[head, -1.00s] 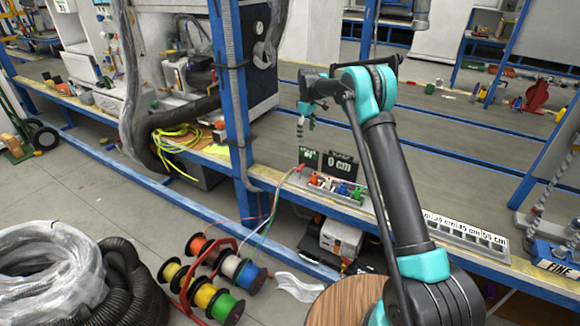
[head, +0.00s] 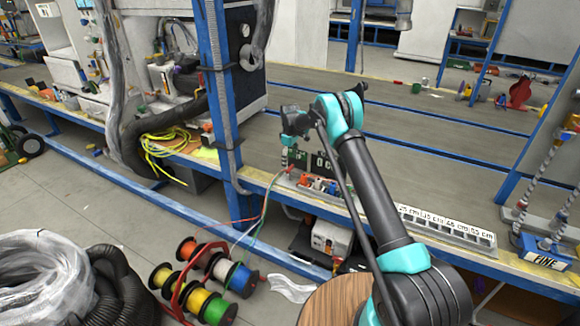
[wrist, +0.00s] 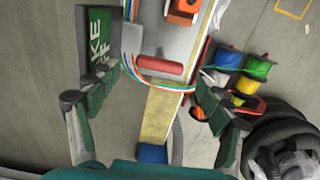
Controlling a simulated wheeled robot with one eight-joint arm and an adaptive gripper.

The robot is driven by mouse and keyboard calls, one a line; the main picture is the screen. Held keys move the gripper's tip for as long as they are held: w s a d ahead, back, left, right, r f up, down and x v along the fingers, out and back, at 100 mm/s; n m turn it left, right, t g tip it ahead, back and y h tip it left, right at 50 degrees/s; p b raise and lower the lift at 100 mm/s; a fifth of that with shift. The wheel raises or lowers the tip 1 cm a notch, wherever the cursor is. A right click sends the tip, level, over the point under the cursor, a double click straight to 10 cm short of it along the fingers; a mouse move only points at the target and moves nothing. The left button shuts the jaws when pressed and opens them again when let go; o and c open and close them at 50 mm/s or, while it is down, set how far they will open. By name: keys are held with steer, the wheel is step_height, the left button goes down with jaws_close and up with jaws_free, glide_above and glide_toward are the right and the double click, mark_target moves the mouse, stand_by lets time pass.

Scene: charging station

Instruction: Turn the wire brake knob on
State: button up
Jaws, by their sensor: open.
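The red knob (wrist: 160,66) shows in the wrist view at the near end of a light grey device (wrist: 133,42). It lies between and slightly beyond my fingertips, apart from them in the picture. A green sign (wrist: 97,40) with white letters, partly readable as "KE" and "FF", stands left of it and is partly covered by my left finger. My gripper (wrist: 158,80) is open and empty. In the head view my gripper (head: 289,150) hangs over the left end of the device on the bench edge, hiding part of the signs there.
Coloured wires (wrist: 165,88) run across the device just below the knob. An orange part (wrist: 183,10) sits beyond it. A blue post (head: 215,90) stands left of my gripper. Wire spools (head: 215,275) stand on the floor. The bench top (head: 420,180) to the right is mostly clear.

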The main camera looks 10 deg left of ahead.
mark_target(290, 167)
steer(key=shift+f, duration=1.6)
steer(key=c, duration=1.2)
